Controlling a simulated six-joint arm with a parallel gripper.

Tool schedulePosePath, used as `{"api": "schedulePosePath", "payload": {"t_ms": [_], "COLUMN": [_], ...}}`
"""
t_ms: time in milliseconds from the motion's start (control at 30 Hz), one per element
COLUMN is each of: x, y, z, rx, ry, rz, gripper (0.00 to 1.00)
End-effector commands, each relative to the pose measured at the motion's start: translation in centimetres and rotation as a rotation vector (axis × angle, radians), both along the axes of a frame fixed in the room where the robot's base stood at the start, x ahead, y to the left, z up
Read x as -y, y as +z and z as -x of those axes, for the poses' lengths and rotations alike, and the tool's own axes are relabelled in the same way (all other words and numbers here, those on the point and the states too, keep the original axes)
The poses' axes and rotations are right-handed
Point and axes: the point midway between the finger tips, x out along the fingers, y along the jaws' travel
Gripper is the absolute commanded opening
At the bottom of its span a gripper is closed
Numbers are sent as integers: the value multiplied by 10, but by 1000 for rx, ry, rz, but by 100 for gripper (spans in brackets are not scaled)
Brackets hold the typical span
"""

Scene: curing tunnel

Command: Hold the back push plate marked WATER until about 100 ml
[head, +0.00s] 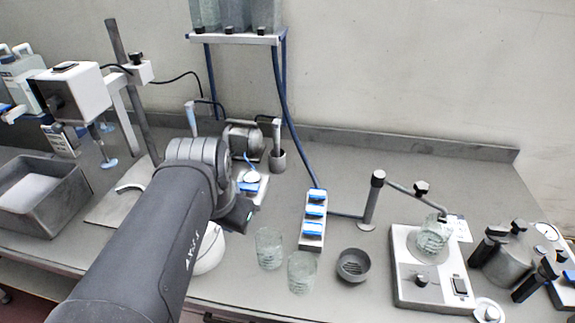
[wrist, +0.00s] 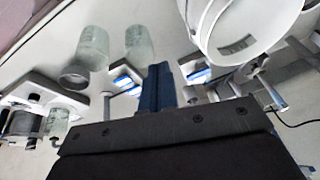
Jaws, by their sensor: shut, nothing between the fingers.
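A white block (head: 309,241) with a row of blue push plates stands mid-table in the head view. The back push plate (head: 317,194) is at its far end; its lettering is too small to read. The block's blue plates (wrist: 122,81) also show in the wrist view, beside my fingers. My gripper (wrist: 160,84) is shut and empty, apart from the plates as far as I can tell. In the head view its fingers are hidden behind my arm. A ribbed glass (head: 433,240) sits on a white-topped device under a spout (head: 421,188). Its liquid level is unclear.
Two empty-looking glasses (head: 269,248) (head: 302,271) and a grey bowl (head: 353,265) stand near the block. A post (head: 373,202) carries the spout pipe. Blue tubing (head: 281,90) runs down from a bottle shelf (head: 236,38). A grey tray (head: 43,205) lies far left.

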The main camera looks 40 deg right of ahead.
Motion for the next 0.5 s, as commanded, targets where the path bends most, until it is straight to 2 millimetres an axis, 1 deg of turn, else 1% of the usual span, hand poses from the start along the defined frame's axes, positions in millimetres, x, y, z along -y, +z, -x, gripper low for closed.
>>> {"api": "schedulePosePath", "payload": {"t_ms": [33, 200, 367, 500], "x": [12, 49, 87, 123], "y": [5, 21, 30, 33], "z": [-8, -31, -50, -65], "rx": [-6, -21, -36, -47], "ry": [-56, -248, -427, -588], "rz": [-19, -83, -138, -183], "gripper": [0, 0, 0, 0]}}
